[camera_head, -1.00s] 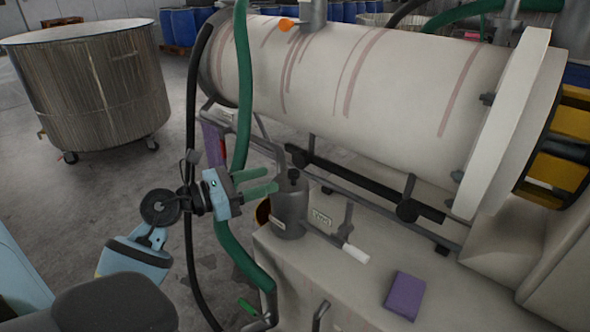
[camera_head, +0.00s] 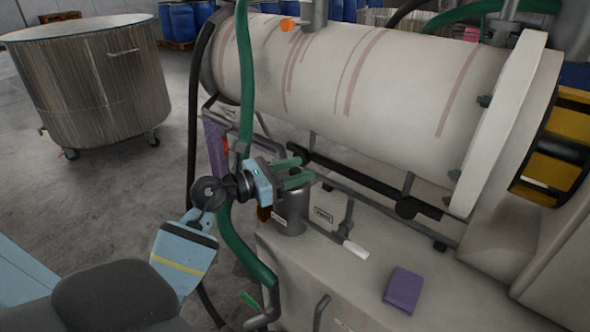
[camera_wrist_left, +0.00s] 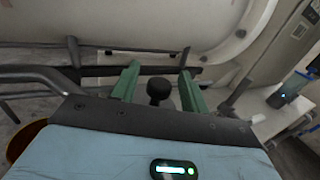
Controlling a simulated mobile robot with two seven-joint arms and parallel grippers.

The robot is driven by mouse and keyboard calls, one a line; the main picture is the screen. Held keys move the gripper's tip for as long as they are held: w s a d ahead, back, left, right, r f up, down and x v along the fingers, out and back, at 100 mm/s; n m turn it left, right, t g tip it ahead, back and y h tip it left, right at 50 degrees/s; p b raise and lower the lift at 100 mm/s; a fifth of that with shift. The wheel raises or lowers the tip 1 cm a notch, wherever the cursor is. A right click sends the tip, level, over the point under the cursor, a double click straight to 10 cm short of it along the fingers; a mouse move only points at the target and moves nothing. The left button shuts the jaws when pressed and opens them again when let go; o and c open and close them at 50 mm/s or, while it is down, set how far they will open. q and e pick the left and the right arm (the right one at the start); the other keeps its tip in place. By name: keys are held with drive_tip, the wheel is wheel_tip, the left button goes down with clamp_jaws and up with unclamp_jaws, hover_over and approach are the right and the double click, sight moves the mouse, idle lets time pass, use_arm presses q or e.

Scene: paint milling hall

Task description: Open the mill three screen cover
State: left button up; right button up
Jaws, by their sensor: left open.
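A grey cylindrical housing (camera_head: 291,212) with a small label stands at the left end of the mill's base, below the big white drum (camera_head: 370,90). I take its top to be the screen cover. My left gripper (camera_head: 307,170) is open, its green fingers just over that top. In the left wrist view a black round knob (camera_wrist_left: 158,88) shows between the two open fingers, with clear space on both sides. In the head view the knob is hidden behind the fingers. A lever with a white grip (camera_head: 355,249) sits right of the housing. My right gripper is not in view.
A green hose (camera_head: 243,90) and a black hose (camera_head: 192,100) hang close by my left wrist. A purple block (camera_head: 403,290) lies on the mill base (camera_head: 345,285). A metal vat (camera_head: 95,85) on casters stands at the left, with open floor before it.

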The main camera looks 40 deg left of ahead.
sight(286, 176)
use_arm(q)
clamp_jaws()
drive_tip(key=shift+w+a+r+n+t, duration=0.1)
drive_tip(key=shift+a+r+n+t, duration=0.25)
drive_tip(key=shift+a+n, duration=0.45)
drive_tip(key=shift+a+r+n+t, duration=0.25)
drive_tip(key=shift+a+r+n, duration=0.1)
drive_tip(key=shift+a+n, duration=0.45)
drive_tip(key=a+f+n+t+y+b, duration=0.1)
drive_tip(key=a+n+t+y, duration=0.3)
drive_tip(key=a+n, duration=0.6)
drive_tip(key=shift+w+f+n+t+y, duration=0.4)
drive_tip(key=shift+f+n, duration=0.45)
drive_tip(key=shift+n, duration=2.15)
drive_tip(key=shift+a, duration=0.15)
